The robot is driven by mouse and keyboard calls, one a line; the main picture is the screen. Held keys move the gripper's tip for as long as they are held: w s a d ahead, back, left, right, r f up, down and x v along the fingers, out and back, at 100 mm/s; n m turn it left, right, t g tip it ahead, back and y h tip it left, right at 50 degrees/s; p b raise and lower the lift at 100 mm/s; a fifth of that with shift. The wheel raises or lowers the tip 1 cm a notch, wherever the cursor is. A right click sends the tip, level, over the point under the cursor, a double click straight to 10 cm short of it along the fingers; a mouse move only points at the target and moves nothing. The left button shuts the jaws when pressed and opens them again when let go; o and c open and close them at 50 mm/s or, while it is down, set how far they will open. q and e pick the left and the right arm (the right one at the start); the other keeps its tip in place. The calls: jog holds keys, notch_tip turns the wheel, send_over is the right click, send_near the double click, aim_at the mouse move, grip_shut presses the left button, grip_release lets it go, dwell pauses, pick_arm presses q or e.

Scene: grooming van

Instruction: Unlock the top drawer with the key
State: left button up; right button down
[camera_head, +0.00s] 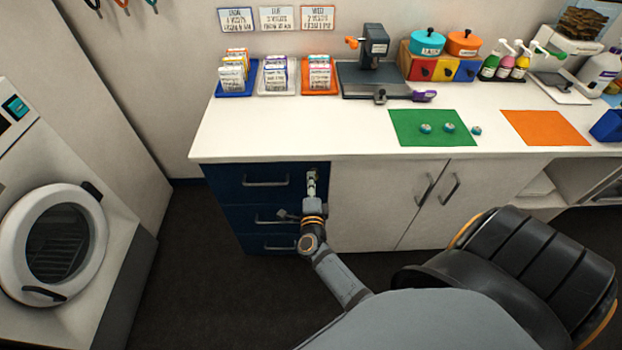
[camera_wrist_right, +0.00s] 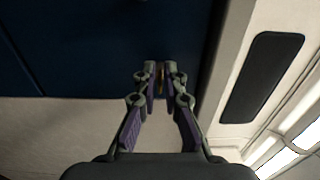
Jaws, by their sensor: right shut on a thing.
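The blue drawer unit stands under the left end of the white counter. Its top drawer (camera_head: 228,182) is closed, with a metal bar handle. My right gripper (camera_head: 312,178) is at the upper right corner of this drawer front, right of the handle. In the right wrist view my right gripper (camera_wrist_right: 161,70) has its fingertips close together on a thin, brownish sliver, the key (camera_wrist_right: 161,82). The key is mostly hidden between the fingers. The lock is covered by the gripper, so I cannot tell whether the key is in it. My left gripper is not in view.
Two lower drawers and white cupboard doors (camera_head: 369,200) adjoin. A black padded seat (camera_head: 540,262) stands at the right. The counter (camera_head: 260,132) holds card trays, a clamp-like device, pots and bottles. A front-loading machine (camera_head: 20,160) is at left; dark floor between is clear.

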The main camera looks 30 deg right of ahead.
dwell(0.3)
jog(key=c, duration=1.4)
grip_release()
jog(key=shift+c, duration=0.2)
